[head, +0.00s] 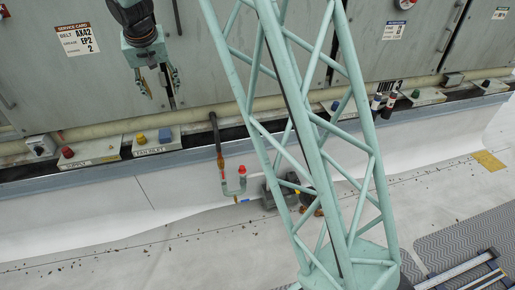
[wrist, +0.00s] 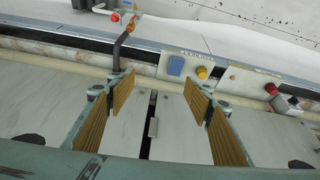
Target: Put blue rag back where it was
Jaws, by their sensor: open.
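My gripper (head: 160,85) hangs in front of the grey cabinet doors at the upper left of the head view, above the ledge. In the wrist view its two tan-padded jaws (wrist: 155,92) stand wide apart with nothing between them. A small blue item (head: 165,135) sits on a pale labelled block, beside a yellow knob (head: 141,139). In the wrist view the blue item (wrist: 176,66) shows beyond the jaws, apart from them. I cannot tell whether it is a folded rag or a fitting. No other blue cloth shows clearly.
A pipe with a red-tipped fitting (head: 242,170) stands right of the blue item. A red knob (head: 67,152) sits to its left. A green lattice mast (head: 330,150) crosses the middle of the head view. Small bottles (head: 389,105) stand on the ledge at right. The pale roof in front is mostly clear.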

